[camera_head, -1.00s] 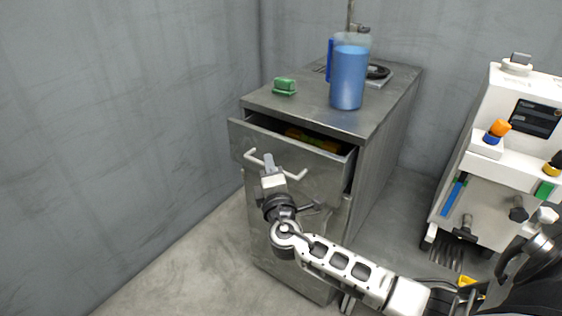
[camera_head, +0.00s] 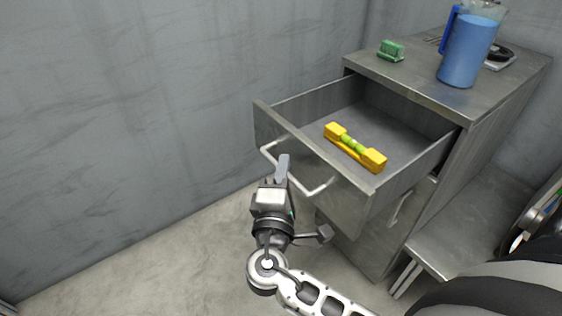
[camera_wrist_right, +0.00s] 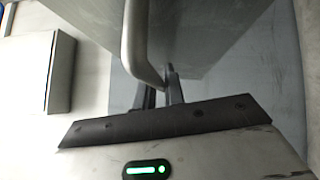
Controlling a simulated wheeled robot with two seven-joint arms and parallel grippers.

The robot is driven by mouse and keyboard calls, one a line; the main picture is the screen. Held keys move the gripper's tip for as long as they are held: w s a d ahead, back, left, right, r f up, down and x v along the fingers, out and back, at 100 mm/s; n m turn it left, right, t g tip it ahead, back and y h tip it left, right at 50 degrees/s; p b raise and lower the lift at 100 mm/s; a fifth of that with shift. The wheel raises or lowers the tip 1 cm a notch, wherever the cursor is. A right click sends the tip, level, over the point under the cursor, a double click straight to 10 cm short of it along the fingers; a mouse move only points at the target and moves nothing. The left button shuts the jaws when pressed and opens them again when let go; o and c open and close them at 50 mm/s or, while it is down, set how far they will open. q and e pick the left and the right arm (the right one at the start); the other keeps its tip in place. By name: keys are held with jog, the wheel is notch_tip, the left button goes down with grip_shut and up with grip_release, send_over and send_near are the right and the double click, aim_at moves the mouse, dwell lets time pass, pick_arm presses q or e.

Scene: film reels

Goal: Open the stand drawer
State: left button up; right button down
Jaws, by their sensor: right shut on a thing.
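The stand (camera_head: 390,250) is a grey metal cabinet at the right of the head view. Its top drawer (camera_head: 395,172) is pulled far out, with its inside in plain view. A yellow spirit level with a green middle (camera_head: 354,147) lies on the drawer floor. My right gripper (camera_head: 283,165) is at the drawer's white bar handle (camera_head: 318,190) and shut on it. In the right wrist view the handle (camera_wrist_right: 133,45) runs down to the gripper's dark fingers (camera_wrist_right: 165,90). My left gripper is not in view.
On the stand top are a blue pitcher (camera_head: 466,52), a green sponge-like block (camera_head: 391,51) and a dark round item on a plate (camera_head: 498,57). A lower handle (camera_head: 397,208) shows below the drawer. The floor at left is clear.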

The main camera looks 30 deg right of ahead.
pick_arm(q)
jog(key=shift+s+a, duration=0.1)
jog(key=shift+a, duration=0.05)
pick_arm(e)
jog(key=shift+a, duration=0.4)
jog(key=c, duration=1.5)
grip_release()
